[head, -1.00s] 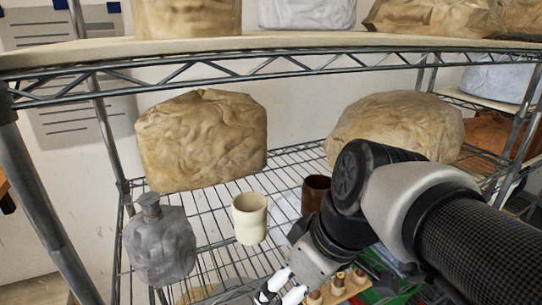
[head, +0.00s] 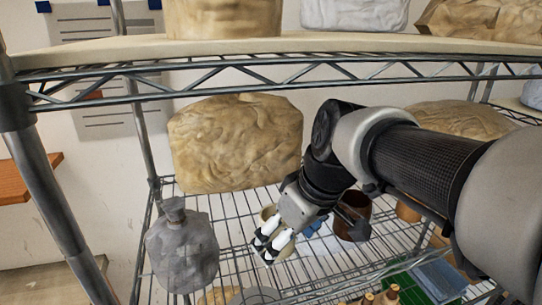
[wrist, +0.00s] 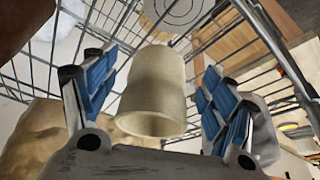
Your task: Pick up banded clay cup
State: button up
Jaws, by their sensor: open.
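A plain-looking cream cup (head: 268,213) stands on the wire shelf, mostly hidden behind my gripper in the head view. I cannot make out clear bands on it. My gripper (head: 274,246) is open. In the wrist view, the cream cup (wrist: 153,88) sits between the two blue-padded fingers, with a visible gap on each side. A dark brown cup (head: 352,222) stands to the right of my gripper on the same shelf, partly hidden by my arm.
A grey faceted jug (head: 182,250) stands to the left. A large tan wrapped bundle (head: 235,145) is behind. The upper shelf (head: 300,47) runs above my arm. Small pegs (head: 380,297), a green item (head: 400,270) and a blue tray (head: 440,277) lie at lower right.

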jog(key=shift+w+a+f, duration=0.25)
jog(key=shift+w+a, duration=0.15)
jog(key=shift+w, duration=0.1)
jog(key=shift+w+a+f, duration=0.2)
jog(key=shift+w+a, duration=0.15)
jog(key=shift+w, duration=0.1)
jog(key=shift+f+b, duration=0.2)
jog(key=shift+b, duration=0.15)
jog(key=shift+c, duration=0.3)
jog(key=shift+r, duration=0.1)
jog(key=c, duration=1.3)
